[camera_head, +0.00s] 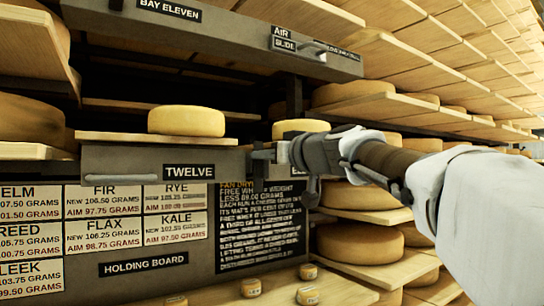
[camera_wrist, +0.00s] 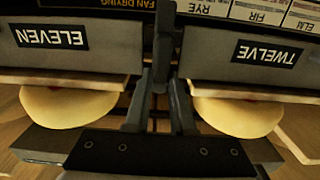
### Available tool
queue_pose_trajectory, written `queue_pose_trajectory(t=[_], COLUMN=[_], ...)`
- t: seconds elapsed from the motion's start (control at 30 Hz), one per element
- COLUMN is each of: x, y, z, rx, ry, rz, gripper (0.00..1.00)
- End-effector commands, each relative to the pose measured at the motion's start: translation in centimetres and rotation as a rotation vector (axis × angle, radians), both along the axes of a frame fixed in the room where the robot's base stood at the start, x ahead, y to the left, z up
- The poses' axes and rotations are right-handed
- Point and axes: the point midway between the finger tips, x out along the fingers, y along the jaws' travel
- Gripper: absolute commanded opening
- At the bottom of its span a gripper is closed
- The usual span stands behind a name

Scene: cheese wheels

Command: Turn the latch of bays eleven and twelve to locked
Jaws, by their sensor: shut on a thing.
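The latch (camera_wrist: 160,72) is a dark upright piece in the gap between the grey ELEVEN front (camera_wrist: 65,38) and the grey TWELVE front (camera_wrist: 262,52) in the wrist view, where the lettering is upside down. My gripper (camera_wrist: 158,98) has its two fingers on either side of the latch and is shut on it. In the head view my gripper (camera_head: 268,158) reaches in from the right, at the right end of the TWELVE front (camera_head: 115,162). The gripper and arm hide the ELEVEN front and most of the latch there. Whether it is locked cannot be read.
A pale cheese wheel (camera_head: 187,121) sits on the board above TWELVE, another (camera_head: 300,128) behind my gripper. A grey beam (camera_head: 235,38) with an air slide handle runs above. Shelves of wheels (camera_head: 365,193) stand close on the right. Small tagged wheels (camera_head: 251,288) lie below.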

Motion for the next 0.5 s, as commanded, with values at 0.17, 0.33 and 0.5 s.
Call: queue_pose_trajectory(t=[0.17,0.33,0.5], x=[0.11,0.26,0.47], y=[-0.16,-0.37,-0.63], z=[-0.07,-0.20,-0.34], rx=[0.041,0.125,0.247], ry=[0.027,0.084,0.167], rz=[-0.001,-0.001,0.000], gripper=[0.00,0.00,0.00])
